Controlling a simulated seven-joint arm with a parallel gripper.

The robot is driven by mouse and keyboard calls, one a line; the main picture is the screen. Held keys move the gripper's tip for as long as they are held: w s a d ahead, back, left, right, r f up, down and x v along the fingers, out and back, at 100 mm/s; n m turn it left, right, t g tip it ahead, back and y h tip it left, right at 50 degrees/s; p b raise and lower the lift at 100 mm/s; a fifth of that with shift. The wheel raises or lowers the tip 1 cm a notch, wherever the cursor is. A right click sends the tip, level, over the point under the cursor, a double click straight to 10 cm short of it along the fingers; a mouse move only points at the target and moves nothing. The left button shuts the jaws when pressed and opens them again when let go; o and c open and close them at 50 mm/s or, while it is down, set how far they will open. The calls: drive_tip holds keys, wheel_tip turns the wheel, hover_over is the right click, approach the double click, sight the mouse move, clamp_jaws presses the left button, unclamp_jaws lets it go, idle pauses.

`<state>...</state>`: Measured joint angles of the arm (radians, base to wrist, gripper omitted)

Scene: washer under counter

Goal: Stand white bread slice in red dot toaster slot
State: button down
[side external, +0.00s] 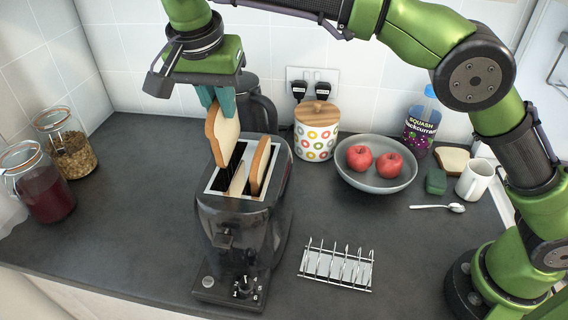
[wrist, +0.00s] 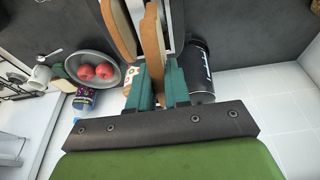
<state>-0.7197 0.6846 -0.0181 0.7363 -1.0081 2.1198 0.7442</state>
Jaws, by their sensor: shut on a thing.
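My gripper (side external: 222,98) points down and is shut on the top of a white bread slice (side external: 224,135) with a tan crust. The slice hangs upright, slightly tilted, over the left slot of the dark toaster (side external: 232,238). Its lower edge is close to the slot; I cannot tell whether it has entered. A second, browner slice (side external: 260,166) stands in the right slot. In the wrist view, the held slice (wrist: 152,45) sits between the teal fingers (wrist: 157,88), with the other slice (wrist: 119,30) to its left. I cannot make out a red dot on the toaster.
A wire toast rack (side external: 337,268) stands right of the toaster. Behind are a dotted canister (side external: 317,140), a dark kettle (side external: 257,108) and a bowl (side external: 376,183) with apples. Another bread slice (side external: 453,159) lies near a mug (side external: 474,181). Jars (side external: 45,190) stand at left.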

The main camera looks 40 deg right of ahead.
sight(225, 139)
drive_tip(key=shift+f, duration=3.7)
drive_tip(key=c, duration=1)
unclamp_jaws()
drive_tip(key=shift+r, duration=3.5)
